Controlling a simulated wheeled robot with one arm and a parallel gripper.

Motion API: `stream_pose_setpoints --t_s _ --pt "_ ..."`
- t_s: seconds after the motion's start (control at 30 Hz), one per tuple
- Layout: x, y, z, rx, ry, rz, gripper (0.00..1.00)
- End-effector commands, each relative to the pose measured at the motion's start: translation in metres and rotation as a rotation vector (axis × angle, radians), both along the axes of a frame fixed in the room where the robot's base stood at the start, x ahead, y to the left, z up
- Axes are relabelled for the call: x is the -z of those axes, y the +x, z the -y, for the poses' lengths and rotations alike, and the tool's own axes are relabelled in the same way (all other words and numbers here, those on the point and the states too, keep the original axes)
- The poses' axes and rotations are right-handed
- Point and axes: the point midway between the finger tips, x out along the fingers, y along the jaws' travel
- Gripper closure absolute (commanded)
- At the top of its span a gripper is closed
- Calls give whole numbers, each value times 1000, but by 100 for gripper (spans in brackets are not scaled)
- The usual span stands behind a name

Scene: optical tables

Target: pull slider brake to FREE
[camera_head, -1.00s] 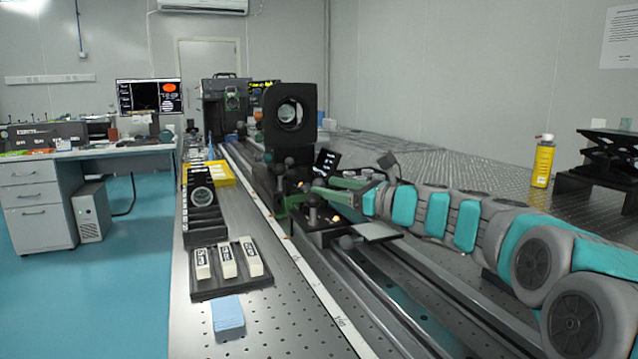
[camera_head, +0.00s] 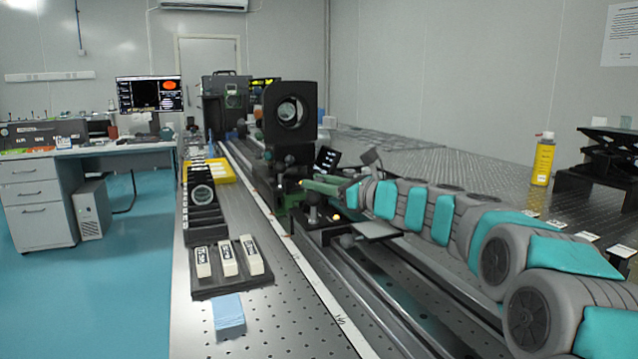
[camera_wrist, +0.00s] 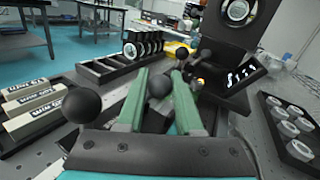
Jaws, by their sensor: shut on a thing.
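The slider carriage (camera_head: 322,233) sits on the long dark rail and carries a black lens mount (camera_head: 290,113) and several black ball knobs. My gripper (camera_head: 312,186) reaches in from the right at knob height. In the wrist view its two green fingers (camera_wrist: 160,95) lie either side of a black ball knob (camera_wrist: 158,84) and are shut on its lever. The contact itself is mostly hidden. A second black ball knob (camera_wrist: 83,105) stands close to the left of the fingers. I cannot read any FREE marking.
A tray of white labelled blocks (camera_head: 230,287), a blue block (camera_head: 228,318) and a rack of round optics (camera_head: 203,212) stand left of the rail. A small dark panel (camera_head: 327,160) stands close behind the gripper. A yellow bottle (camera_head: 543,160) stands far right.

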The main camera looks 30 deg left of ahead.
Motion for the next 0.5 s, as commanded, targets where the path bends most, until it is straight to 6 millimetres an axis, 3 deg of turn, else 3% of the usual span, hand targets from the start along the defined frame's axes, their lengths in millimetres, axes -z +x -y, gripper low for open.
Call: stream_pose_setpoints --t_s 0.03,0.2,0.5 --pt "0 0 0 0 0 0 81" --pt "0 0 0 0 0 0 100" --pt "-3 -1 -1 -1 -12 15 100"
